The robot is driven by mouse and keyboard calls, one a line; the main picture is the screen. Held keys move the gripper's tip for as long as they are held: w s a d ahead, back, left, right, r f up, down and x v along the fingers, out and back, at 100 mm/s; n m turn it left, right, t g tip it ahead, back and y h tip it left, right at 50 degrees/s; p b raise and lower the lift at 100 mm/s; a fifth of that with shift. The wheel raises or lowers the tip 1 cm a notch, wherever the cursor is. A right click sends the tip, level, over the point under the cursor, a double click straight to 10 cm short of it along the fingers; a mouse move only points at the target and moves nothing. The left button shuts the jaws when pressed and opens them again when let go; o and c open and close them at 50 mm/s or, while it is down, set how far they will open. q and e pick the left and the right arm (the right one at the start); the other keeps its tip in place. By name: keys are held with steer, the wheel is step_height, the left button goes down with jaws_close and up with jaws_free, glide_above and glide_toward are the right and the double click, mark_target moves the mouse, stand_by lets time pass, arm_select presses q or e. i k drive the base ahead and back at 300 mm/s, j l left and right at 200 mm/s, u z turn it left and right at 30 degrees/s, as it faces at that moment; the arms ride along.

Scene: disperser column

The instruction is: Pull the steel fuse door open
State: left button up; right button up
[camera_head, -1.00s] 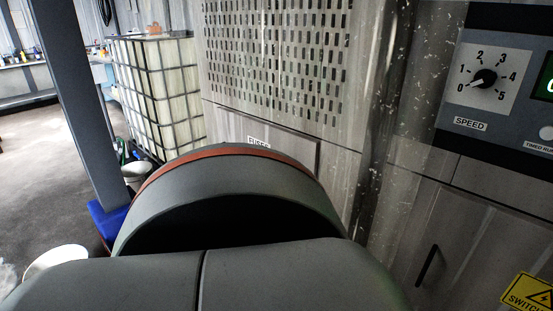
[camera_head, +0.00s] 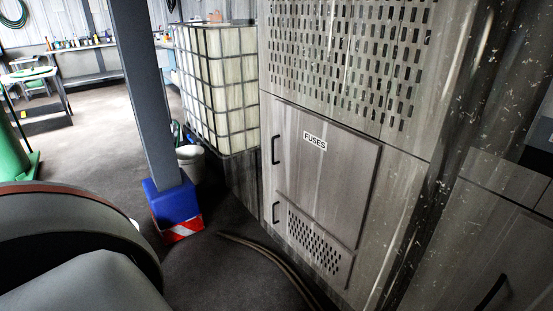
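The steel fuse door (camera_head: 330,180) is a flat grey panel with a white FUSES label, set in the steel cabinet below a slotted vent panel. It looks closed. Black handles stand at the left of the panel, an upper one (camera_head: 275,149) and a lower one (camera_head: 275,212). A perforated grille (camera_head: 314,243) lies just below the door. A large rounded grey part of my own body fills the lower left of the view, apart from the door in the picture. Neither of my grippers shows.
A grey post (camera_head: 145,90) with a blue base (camera_head: 172,203) stands left of the cabinet. A caged white tank (camera_head: 217,85) and a white bucket (camera_head: 190,163) stand behind it. Hoses (camera_head: 277,258) lie on the floor before the cabinet. Another dark handle (camera_head: 491,292) is at lower right.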

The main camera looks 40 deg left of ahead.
mark_target(329, 169)
steer(key=u, duration=1.1)
steer(key=i+j+z, duration=0.1)
steer(key=z, duration=0.55)
steer(key=i+j+z, duration=0.2)
steer(key=j+z, duration=0.2)
steer(key=j, duration=0.15)
steer(key=i+j+z, duration=0.2)
steer(key=j, duration=0.15)
steer(key=k, duration=0.1)
